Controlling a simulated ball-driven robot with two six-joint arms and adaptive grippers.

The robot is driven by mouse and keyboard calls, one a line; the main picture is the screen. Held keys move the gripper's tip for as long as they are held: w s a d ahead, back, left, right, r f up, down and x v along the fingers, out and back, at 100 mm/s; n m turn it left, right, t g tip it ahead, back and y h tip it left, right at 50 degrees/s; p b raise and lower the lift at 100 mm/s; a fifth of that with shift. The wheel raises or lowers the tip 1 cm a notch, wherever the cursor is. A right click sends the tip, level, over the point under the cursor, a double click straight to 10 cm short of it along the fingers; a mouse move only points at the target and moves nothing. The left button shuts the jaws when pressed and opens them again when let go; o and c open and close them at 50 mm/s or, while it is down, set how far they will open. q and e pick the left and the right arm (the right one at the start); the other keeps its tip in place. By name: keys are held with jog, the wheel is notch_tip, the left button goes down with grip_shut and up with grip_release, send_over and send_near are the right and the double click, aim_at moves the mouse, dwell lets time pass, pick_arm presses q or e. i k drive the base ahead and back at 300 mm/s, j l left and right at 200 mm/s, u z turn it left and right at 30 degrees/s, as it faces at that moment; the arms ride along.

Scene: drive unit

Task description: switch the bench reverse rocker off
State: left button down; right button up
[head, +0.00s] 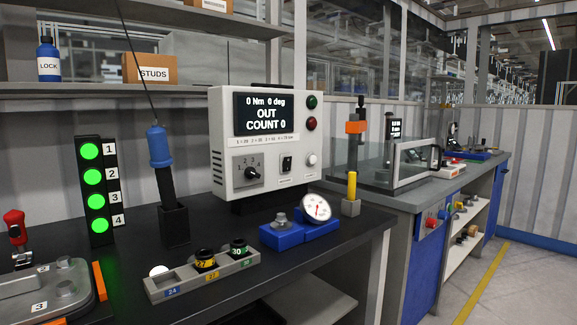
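A small black rocker switch (286,164) sits low on the front of the light grey control box (220,135), with a tiny label under it that I cannot read. It is too small to tell which way it is pressed. The box's screen (265,114) reads "0 Nm 0 deg", "OUT", "COUNT 0". A rotary selector (252,173) is left of the rocker and a white round button (311,160) is right of it. Neither of my grippers is in view, and nothing covers the rocker.
A blue-topped corded tool (159,147) stands in a black holder left of the box. A socket tray (205,279), a blue block with a dial gauge (315,208) and a lit green light stack (92,175) share the dark bench.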

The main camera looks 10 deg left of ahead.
aim_at(287, 165)
jog(key=i+l, duration=0.55)
jog(key=i, duration=0.15)
jog(key=i+l, duration=0.55)
jog(key=i, duration=0.15)
